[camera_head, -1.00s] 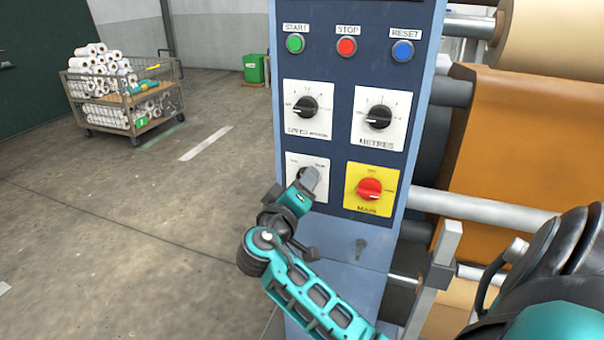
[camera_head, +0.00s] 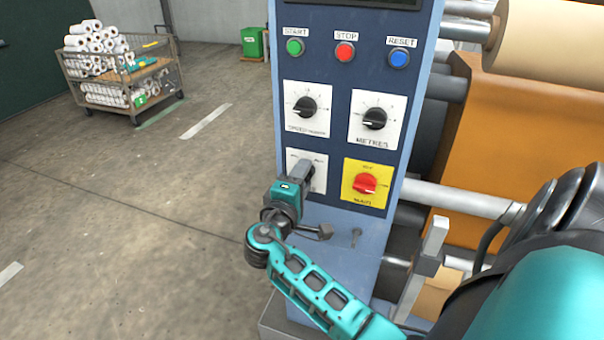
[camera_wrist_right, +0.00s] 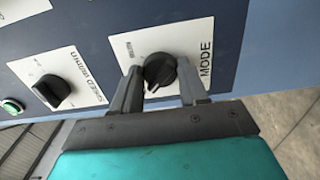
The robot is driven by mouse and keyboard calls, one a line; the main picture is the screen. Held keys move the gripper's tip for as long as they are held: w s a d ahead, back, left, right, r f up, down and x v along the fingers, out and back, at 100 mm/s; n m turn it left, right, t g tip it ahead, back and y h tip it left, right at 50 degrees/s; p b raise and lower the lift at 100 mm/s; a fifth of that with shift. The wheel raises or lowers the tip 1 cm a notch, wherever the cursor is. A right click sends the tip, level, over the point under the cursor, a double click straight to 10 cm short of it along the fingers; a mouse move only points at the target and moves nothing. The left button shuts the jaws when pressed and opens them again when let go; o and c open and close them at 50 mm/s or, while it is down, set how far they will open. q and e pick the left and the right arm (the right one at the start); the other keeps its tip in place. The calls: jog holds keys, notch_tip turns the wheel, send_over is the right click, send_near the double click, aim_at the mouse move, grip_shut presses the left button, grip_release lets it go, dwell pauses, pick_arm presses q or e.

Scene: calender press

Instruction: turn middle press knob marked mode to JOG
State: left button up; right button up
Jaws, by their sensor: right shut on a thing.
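The mode knob is a black rotary knob (camera_wrist_right: 160,70) on a white plate marked MODE (camera_wrist_right: 205,62) in the right wrist view. In the head view its plate (camera_head: 319,180) is the lower left one, partly covered by my gripper. My right gripper (camera_wrist_right: 160,88) is shut on the knob, with one grey finger on each side of it. In the head view the right gripper (camera_head: 302,173) reaches the plate from below. A small light mark shows on the knob's near side; which position it points to I cannot tell. My left gripper is not in view.
The speed knob (camera_head: 304,107) is above, the metres knob (camera_head: 375,118) is above right, and the red main switch (camera_head: 365,184) is close on the right. Start (camera_head: 295,47), stop (camera_head: 345,52) and reset (camera_head: 398,58) buttons line the top. Open floor lies left.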

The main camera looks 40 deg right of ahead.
jog(key=shift+f, duration=0.1)
dwell(0.3)
jog(key=o, duration=1)
jog(key=shift+o, duration=0.2)
